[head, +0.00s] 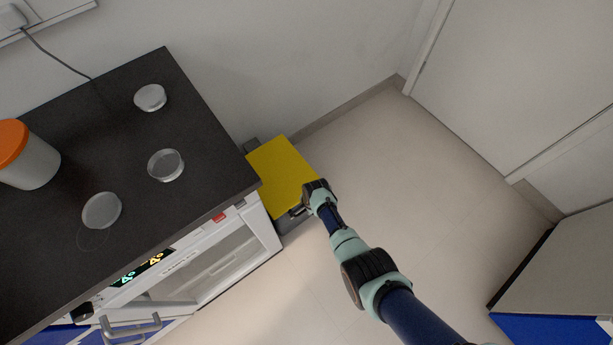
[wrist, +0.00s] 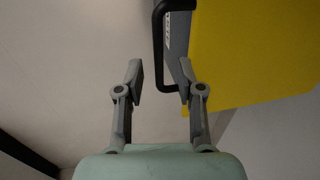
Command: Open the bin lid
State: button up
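The bin has a yellow lid (head: 281,172) that lies flat and shut on a grey body, on the floor beside the dark counter. In the wrist view the yellow lid (wrist: 250,55) fills the upper right. A black bar handle (wrist: 158,45) runs along the lid's near side. My gripper (wrist: 160,80) is open, with one finger on each side of the handle's lower end in the picture. I cannot tell whether the fingers touch it. In the head view my gripper (head: 298,211) is at the lid's lower right edge, and the arm hides part of the bin.
A dark counter (head: 120,150) with several clear round dishes and an orange-lidded jar (head: 28,155) stands left of the bin. A white appliance (head: 215,265) is below it. The floor (head: 400,165) to the right is clear. A cabinet (head: 570,265) stands at the lower right.

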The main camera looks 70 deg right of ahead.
notch_tip(320, 180, down, 2)
jog(key=shift+w+f+b, duration=0.15)
jog(key=shift+f+b, duration=0.1)
jog(key=shift+b, duration=0.25)
jog(key=shift+d+r, duration=0.1)
grip_shut()
